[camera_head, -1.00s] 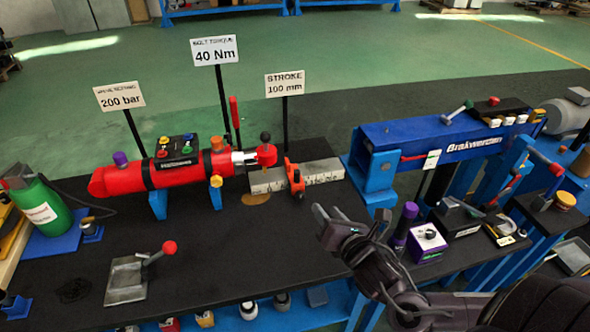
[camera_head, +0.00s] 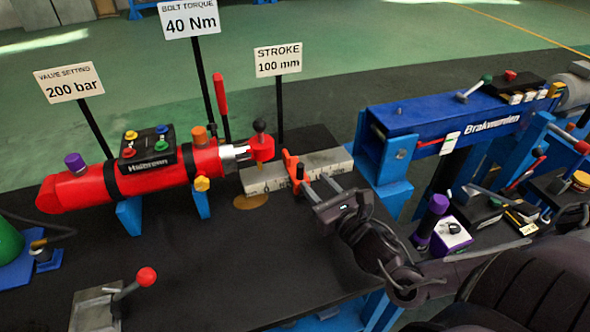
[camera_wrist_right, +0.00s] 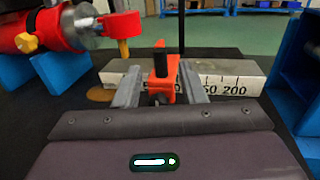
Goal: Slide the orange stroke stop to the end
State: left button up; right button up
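The orange stroke stop (camera_head: 292,168) sits on a grey scale bar (camera_head: 262,181) just right of the red cylinder's rod end (camera_head: 261,148). It also shows in the right wrist view (camera_wrist_right: 161,77), with a black knob on its front. My right gripper (camera_head: 318,188) reaches in from the lower right, in front of the stop. In the right wrist view its two fingers (camera_wrist_right: 160,88) are apart, one on each side of the stop; I cannot tell whether either touches it. The scale bar (camera_wrist_right: 240,83) shows the mark 200 right of the stop. My left gripper is not in view.
A blue beam (camera_head: 450,125) on a blue stand is close to the bar's right end. The red cylinder (camera_head: 90,187) lies left, with sign posts behind it. A purple-handled device (camera_head: 433,218) stands right.

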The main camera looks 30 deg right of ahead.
aim_at(303, 169)
jog(key=w, duration=0.7)
jog(key=shift+w+d, duration=0.15)
jog(key=shift+w, duration=0.2)
grip_shut()
